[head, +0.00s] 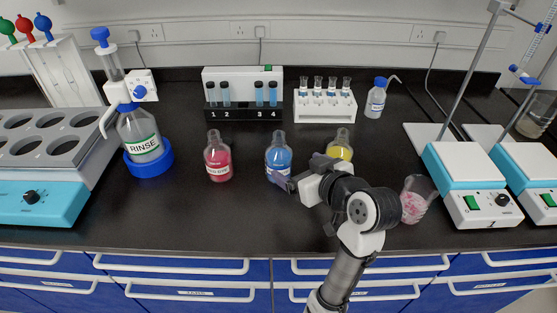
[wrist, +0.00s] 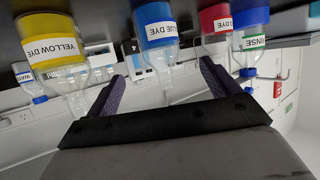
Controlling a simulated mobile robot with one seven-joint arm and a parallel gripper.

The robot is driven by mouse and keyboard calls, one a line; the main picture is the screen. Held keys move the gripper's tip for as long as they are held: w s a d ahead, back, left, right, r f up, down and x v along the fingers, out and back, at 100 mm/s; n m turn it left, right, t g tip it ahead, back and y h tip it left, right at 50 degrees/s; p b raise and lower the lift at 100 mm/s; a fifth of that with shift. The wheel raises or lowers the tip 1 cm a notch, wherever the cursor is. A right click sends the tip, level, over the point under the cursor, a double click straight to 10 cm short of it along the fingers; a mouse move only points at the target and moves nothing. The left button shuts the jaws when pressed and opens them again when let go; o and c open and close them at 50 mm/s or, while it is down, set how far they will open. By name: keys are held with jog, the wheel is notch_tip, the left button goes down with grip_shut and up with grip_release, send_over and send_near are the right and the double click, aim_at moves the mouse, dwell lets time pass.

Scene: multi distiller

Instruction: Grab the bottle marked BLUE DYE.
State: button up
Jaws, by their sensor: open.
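The BLUE DYE bottle (head: 279,158) is clear glass with blue liquid and stands upright on the black bench, between the red and yellow bottles. My gripper (head: 291,185) is open at its lower right side, and its fingers hide part of the bottle's label there. Whether a finger touches the glass, I cannot tell.
The red dye bottle (head: 218,159) stands left, the yellow dye bottle (head: 341,146) behind right, partly hidden by my arm. A beaker with pink contents (head: 414,203) stands right of my arm. The bench front-left is clear.

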aim_at(279, 155)
jog(key=p+x, duration=0.2)
jog(key=x, duration=0.8)
jog(key=shift+w, duration=0.1)
jog(key=shift+r, duration=0.1)
jog(key=c, duration=1.4)
